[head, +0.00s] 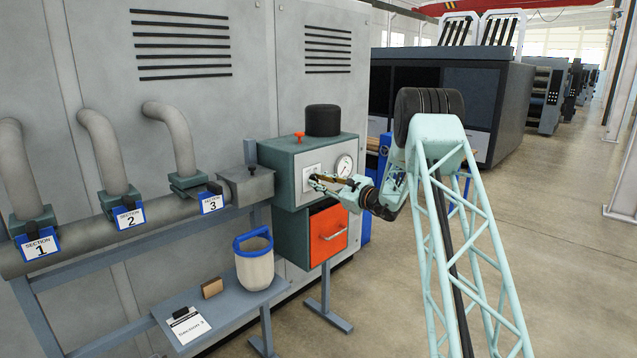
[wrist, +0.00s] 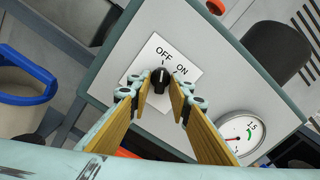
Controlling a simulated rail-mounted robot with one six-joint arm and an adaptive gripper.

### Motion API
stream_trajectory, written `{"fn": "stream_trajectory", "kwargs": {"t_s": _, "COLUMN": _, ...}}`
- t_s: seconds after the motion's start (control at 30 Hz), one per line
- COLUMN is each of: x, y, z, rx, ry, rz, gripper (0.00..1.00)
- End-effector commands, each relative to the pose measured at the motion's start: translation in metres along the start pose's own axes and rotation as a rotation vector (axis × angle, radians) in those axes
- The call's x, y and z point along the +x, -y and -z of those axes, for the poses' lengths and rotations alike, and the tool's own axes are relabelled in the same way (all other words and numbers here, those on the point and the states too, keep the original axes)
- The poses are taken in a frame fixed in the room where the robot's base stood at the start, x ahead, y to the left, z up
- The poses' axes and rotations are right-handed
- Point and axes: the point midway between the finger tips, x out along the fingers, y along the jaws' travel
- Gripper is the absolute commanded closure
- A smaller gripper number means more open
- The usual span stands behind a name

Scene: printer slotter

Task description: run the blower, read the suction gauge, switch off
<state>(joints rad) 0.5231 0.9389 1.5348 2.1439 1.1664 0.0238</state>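The blower box (head: 290,165) is green with a pale front panel. On it a black rotary knob (wrist: 160,79) sits on a white OFF/ON plate (wrist: 150,55); its white mark points toward OFF. My gripper (wrist: 161,88) is partly open, with one finger on each side of the knob; I cannot tell if they touch it. In the head view my gripper (head: 318,182) is at the panel and hides the knob. The round suction gauge (head: 344,166) is right of the plate. It also shows in the wrist view (wrist: 240,132), tilted, its reading too small to tell.
An orange-red button (head: 299,135) and a black cylinder (head: 323,120) are on top of the box. An orange drawer (head: 328,234) is below. A blue-rimmed bucket (head: 254,265) stands on the shelf (head: 222,310) at left. Pipes labelled by section run left. Floor at right is clear.

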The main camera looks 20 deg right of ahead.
Motion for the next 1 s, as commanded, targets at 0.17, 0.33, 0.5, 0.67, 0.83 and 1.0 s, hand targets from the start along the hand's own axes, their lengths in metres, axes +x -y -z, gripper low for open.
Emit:
{"fn": "stream_trajectory", "kwargs": {"t_s": 0.17, "x": -0.0002, "y": 0.0001, "z": -0.0001, "rx": 0.000, "ry": 0.000, "rz": 0.000, "gripper": 0.98}}
{"fn": "stream_trajectory", "kwargs": {"t_s": 0.33, "x": -0.0002, "y": 0.0001, "z": -0.0001, "rx": 0.001, "ry": 0.000, "rz": 0.000, "gripper": 1.00}}
{"fn": "stream_trajectory", "kwargs": {"t_s": 0.5, "x": -0.0003, "y": 0.0000, "z": 0.0000, "rx": 0.015, "ry": 0.000, "rz": 0.000, "gripper": 1.00}}
{"fn": "stream_trajectory", "kwargs": {"t_s": 0.67, "x": -0.0002, "y": -0.0002, "z": -0.0002, "rx": 0.052, "ry": 0.000, "rz": 0.000, "gripper": 1.00}}
{"fn": "stream_trajectory", "kwargs": {"t_s": 0.83, "x": -0.0003, "y": -0.0004, "z": -0.0003, "rx": 0.127, "ry": 0.000, "rz": 0.000, "gripper": 1.00}}
{"fn": "stream_trajectory", "kwargs": {"t_s": 1.0, "x": -0.0003, "y": -0.0007, "z": -0.0007, "rx": 0.235, "ry": 0.000, "rz": 0.000, "gripper": 1.00}}
